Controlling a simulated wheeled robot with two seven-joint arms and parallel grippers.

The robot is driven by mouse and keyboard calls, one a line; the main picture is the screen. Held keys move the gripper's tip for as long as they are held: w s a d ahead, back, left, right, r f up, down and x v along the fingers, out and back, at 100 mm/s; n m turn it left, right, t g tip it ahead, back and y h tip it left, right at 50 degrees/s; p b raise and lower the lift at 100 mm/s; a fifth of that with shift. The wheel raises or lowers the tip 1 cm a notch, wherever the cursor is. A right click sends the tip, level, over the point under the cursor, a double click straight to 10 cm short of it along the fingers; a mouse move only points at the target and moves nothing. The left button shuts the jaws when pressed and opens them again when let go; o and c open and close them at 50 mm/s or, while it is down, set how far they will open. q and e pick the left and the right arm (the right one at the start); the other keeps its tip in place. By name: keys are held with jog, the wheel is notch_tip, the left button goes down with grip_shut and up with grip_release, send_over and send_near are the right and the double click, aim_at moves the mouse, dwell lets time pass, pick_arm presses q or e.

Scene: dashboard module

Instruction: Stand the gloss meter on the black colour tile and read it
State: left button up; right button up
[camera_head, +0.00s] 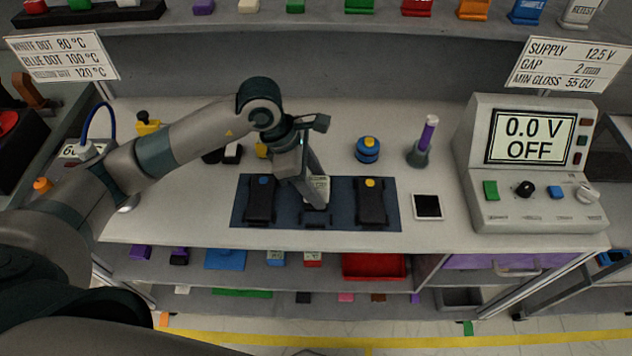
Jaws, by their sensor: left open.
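A black square tile with a pale border (427,206) lies flat on the bench, just right of the dark blue mat. I cannot tell for certain which object is the gloss meter. A blue round device with a yellow top (368,150) stands behind the mat. My left gripper (316,196) is open and points down over the middle of the mat, where a dark module (316,216) is mostly hidden beneath it. I cannot tell whether they touch. Nothing stands on the black tile. My right gripper is out of view.
The mat (314,182) also bears a blue-dot module (261,200) and a yellow-dot module (371,202). A purple-handled tool (428,134) stands in a holder. A supply unit reading "0.0 V OFF" (530,138) stands at right. Bench around the tile is clear.

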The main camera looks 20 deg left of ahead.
pick_arm(q)
jog(key=shift+r, duration=0.35)
jog(key=p+v, duration=0.3)
jog(key=v, duration=0.8)
jog(key=shift+r+p, duration=0.3)
jog(key=shift+p, duration=0.1)
